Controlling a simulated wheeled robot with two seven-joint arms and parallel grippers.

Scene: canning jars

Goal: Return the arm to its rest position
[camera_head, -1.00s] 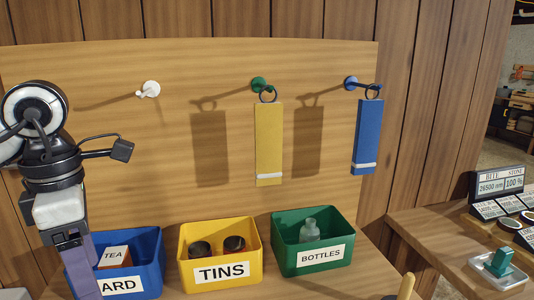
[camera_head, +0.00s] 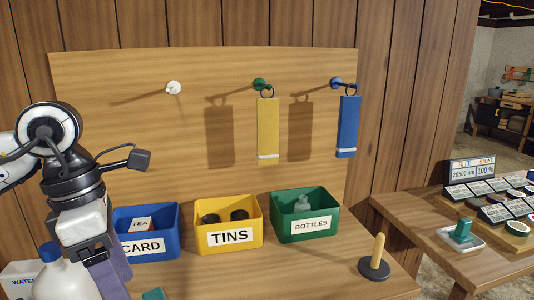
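My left arm comes in from the left. Its gripper (camera_head: 108,272) points down at the lower left, beside the blue bin marked CARD (camera_head: 168,222). Purple parts show at its lower end. The fingertips are not clearly visible, so I cannot tell whether it is open or holds anything. My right arm and gripper are not in view.
A white jug with a blue cap (camera_head: 62,278) stands beside the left gripper. A yellow TINS bin (camera_head: 230,238) and green BOTTLES bin (camera_head: 310,225) stand further right. Yellow (camera_head: 268,128) and blue (camera_head: 347,125) tags hang on pegs. A wooden-handled stand (camera_head: 376,262) is at right.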

